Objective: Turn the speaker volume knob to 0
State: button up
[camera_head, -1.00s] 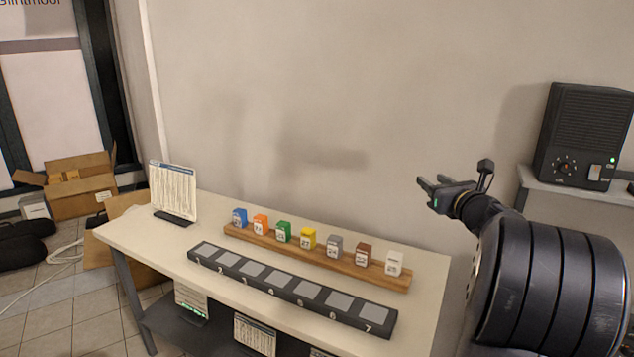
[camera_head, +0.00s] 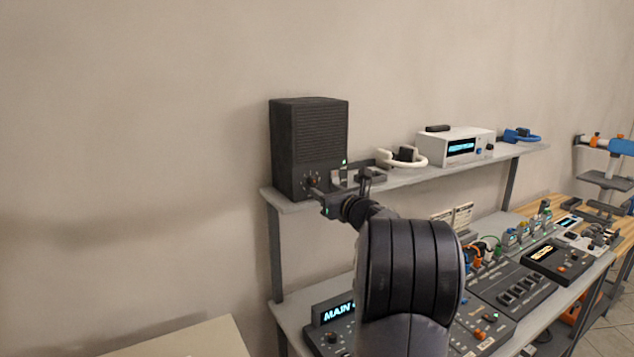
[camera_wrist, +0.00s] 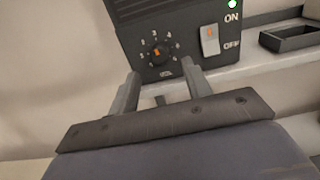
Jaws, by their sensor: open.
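The black speaker (camera_head: 309,137) stands at the left end of the upper shelf. Its volume knob (camera_wrist: 159,54) is a dark round dial with an orange pointer mark and a ring of white numerals, low on the front panel. Right of it is a white rocker switch (camera_wrist: 209,40) marked ON and OFF, with a lit green lamp (camera_wrist: 232,4) above. My gripper (camera_wrist: 161,75) is open just in front of the speaker, its fingers on either side below the knob in the wrist view.
A dark open tray (camera_wrist: 288,38) lies right of the speaker on the shelf (camera_head: 400,182). Further right are a white headset (camera_head: 414,160) and a white display unit (camera_head: 457,146). Mixing consoles (camera_head: 500,286) fill the lower desk. The wall on the left is clear.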

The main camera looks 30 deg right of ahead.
aim_at(315, 184)
jog(key=shift+w+d+p, duration=0.15)
jog(key=shift+w+p, duration=0.6)
jog(key=shift+w, duration=1.8)
jog(key=c, duration=1)
